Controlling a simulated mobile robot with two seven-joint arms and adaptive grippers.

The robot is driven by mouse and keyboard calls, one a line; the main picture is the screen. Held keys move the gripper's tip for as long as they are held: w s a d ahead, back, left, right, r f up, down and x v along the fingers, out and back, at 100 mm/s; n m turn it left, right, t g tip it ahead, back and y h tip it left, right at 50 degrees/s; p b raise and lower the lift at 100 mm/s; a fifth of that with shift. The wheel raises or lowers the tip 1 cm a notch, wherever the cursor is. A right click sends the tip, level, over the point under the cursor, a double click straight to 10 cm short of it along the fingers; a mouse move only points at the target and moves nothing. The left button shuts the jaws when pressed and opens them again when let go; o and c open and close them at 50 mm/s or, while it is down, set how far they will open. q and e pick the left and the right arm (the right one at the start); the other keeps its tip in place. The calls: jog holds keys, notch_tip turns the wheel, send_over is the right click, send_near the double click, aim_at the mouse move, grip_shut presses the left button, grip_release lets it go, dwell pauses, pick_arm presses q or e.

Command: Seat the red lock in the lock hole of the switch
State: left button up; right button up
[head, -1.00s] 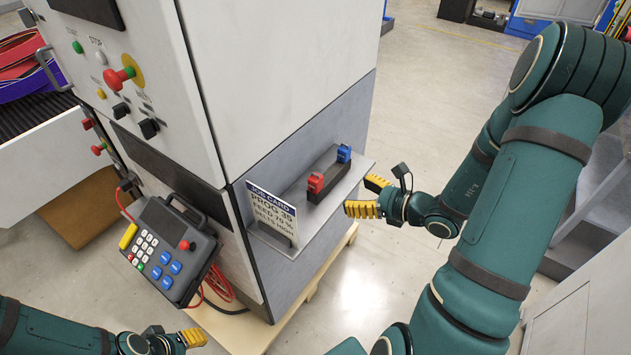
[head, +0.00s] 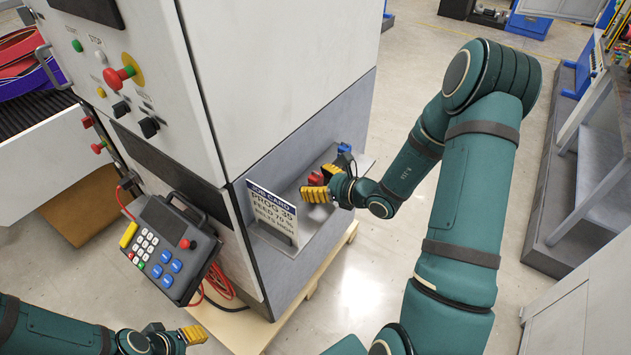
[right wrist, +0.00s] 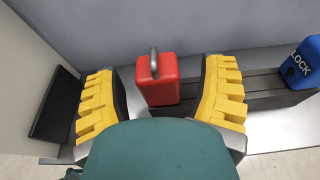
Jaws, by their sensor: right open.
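The red lock (head: 315,179), with a grey shackle, sits at one end of a dark block on the shelf. In the right wrist view the red lock (right wrist: 157,82) stands between the two yellow fingers of my right gripper (right wrist: 162,75). The fingers are open, with gaps on both sides of it. In the head view my right gripper (head: 322,190) partly covers the lock and block. My left gripper (head: 192,335) is low at the left, away from the shelf; its opening is unclear. Black switches (head: 149,127) sit on the machine front; I cannot make out a lock hole.
A blue lock (right wrist: 303,62) sits at the other end of the dark block (right wrist: 262,92). A job card (head: 271,212) stands at the shelf's near end. A keypad pendant (head: 172,248) hangs at the machine's corner. Open floor lies right of the shelf.

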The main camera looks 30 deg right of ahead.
jog(key=shift+w, duration=0.1)
grip_shut()
dwell(0.4)
notch_tip(320, 180, up, 10)
jog(key=shift+a+p, duration=0.1)
jog(key=shift+p, duration=0.3)
dwell(0.3)
